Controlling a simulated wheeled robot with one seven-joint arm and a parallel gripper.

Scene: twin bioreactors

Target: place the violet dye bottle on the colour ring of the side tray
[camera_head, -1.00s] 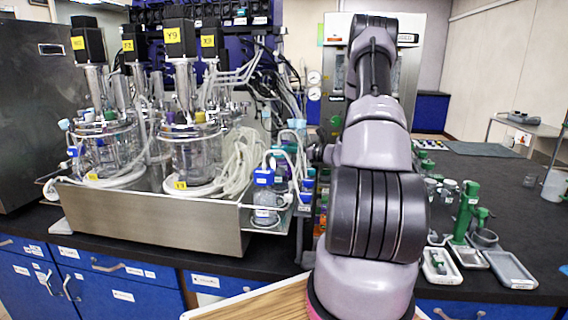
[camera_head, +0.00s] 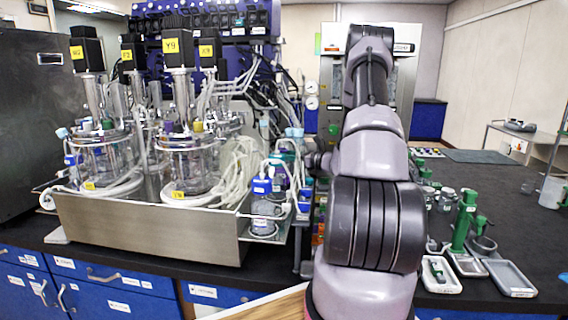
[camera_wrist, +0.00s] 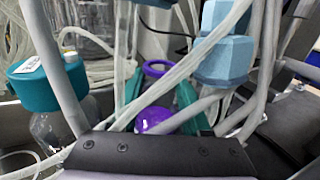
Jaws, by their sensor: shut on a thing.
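My gripper (camera_wrist: 160,104) shows in the wrist view with green fingertips, shut on the violet dye bottle (camera_wrist: 157,119). Pale tubes cross in front and hide much of the bottle. A violet ring (camera_wrist: 158,68) shows just beyond the bottle; I cannot tell whether they touch. In the head view my arm hides the gripper. The metal side tray (camera_head: 270,236) juts from the right end of the steel reactor base, and blue-capped bottles stand on it.
A teal-capped clear bottle (camera_wrist: 45,95) stands close on the left in the wrist view, and a light blue block (camera_wrist: 224,60) is close on the right. Pale tubes (camera_head: 240,160) hang around the reactors. Green stands and grey trays (camera_head: 510,277) lie on the bench at right.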

